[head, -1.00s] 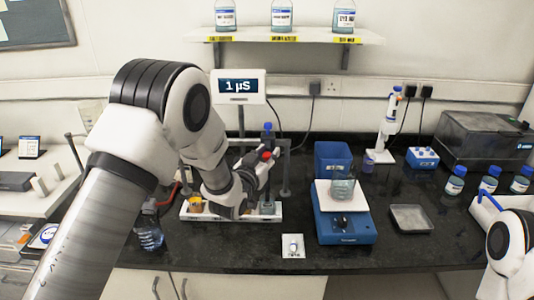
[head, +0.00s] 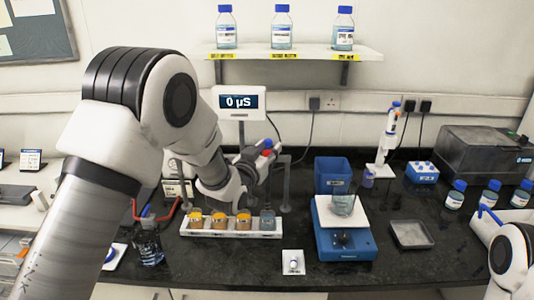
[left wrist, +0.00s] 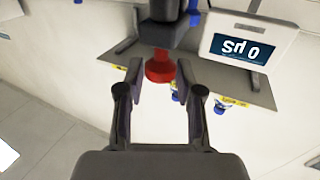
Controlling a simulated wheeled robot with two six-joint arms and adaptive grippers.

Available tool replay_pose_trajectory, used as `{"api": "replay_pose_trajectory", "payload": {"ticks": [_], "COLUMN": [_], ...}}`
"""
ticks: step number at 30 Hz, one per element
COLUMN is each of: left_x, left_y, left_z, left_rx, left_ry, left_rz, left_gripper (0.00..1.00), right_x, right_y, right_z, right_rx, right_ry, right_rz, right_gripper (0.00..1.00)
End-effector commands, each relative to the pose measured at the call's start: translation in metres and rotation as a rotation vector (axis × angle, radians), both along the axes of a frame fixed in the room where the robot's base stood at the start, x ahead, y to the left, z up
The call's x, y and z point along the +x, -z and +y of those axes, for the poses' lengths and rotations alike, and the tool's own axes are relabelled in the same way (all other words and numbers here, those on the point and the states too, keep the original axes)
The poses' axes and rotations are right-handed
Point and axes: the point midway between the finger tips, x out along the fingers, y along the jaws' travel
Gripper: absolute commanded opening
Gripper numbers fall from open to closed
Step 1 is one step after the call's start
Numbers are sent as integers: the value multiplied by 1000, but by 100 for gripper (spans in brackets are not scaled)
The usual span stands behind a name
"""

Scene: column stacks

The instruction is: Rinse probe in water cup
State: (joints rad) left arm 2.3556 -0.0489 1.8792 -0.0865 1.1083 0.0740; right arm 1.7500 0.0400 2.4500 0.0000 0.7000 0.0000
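The probe's red part (left wrist: 159,70) hangs below a dark holder (left wrist: 160,34) in the left wrist view, between my left gripper's fingertips (left wrist: 160,76). Gaps show on both sides, so the fingers are apart and not closed on it. In the head view the red part (head: 267,153) shows beside my left wrist, under a blue knob; the probe's lower end is hidden. The water cup (head: 267,222) is clear bluish, at the right end of a white rack (head: 232,233), below the gripper. The meter (head: 239,102) reads 0 µS. My right gripper is out of view.
Three amber cups (head: 219,221) stand left of the water cup. Stand posts (head: 286,185) rise behind the rack. The front bench is mostly clear.

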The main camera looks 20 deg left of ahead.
Motion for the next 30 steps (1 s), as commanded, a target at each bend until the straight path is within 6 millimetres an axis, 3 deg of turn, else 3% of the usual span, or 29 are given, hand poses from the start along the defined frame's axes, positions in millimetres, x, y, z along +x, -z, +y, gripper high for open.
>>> {"api": "replay_pose_trajectory", "payload": {"ticks": [11,14,24,30], "left_x": [-4,-18,-99,-118], "left_y": [3,3,4,4], "left_z": [0,2,11,13], "left_rx": [1,1,-1,1], "left_ry": [0,0,-1,0], "left_rz": [7,9,9,6], "left_gripper": [52,52,52,52], "right_x": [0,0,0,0], "right_y": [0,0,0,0], "right_z": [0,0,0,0], "right_rx": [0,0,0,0], "right_ry": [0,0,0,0], "right_rz": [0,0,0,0], "right_gripper": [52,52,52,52]}}
